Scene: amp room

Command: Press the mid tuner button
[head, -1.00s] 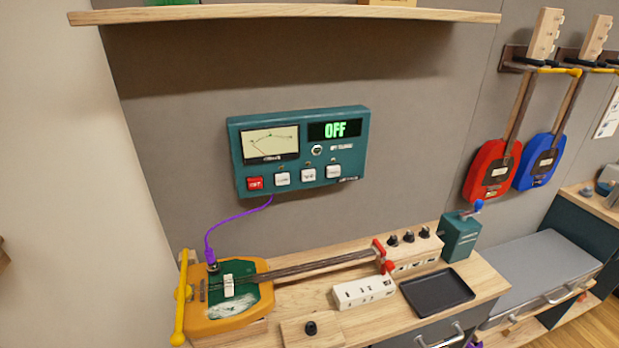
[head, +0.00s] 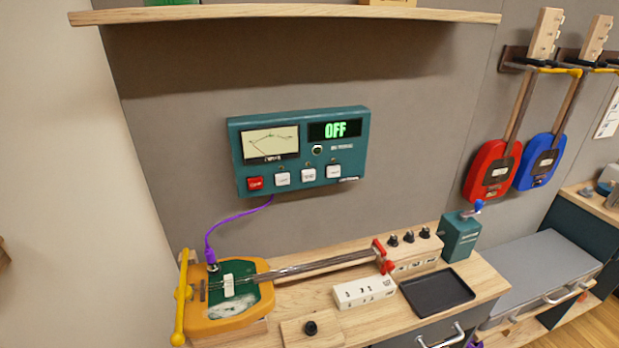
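The button labels are too small to read surely. A purple cable (head: 228,219) runs from the tuner to the yellow and green guitar (head: 255,308) on the bench. Neither of my grippers is in view.
The wooden bench (head: 480,285) carries a white block (head: 364,293), a black tray (head: 437,293), a knob block (head: 415,250) and a teal crank box (head: 460,236). A wooden shelf (head: 285,13) juts out above the tuner. Red (head: 490,172) and blue (head: 538,162) guitars hang at right. The space before the tuner is clear.

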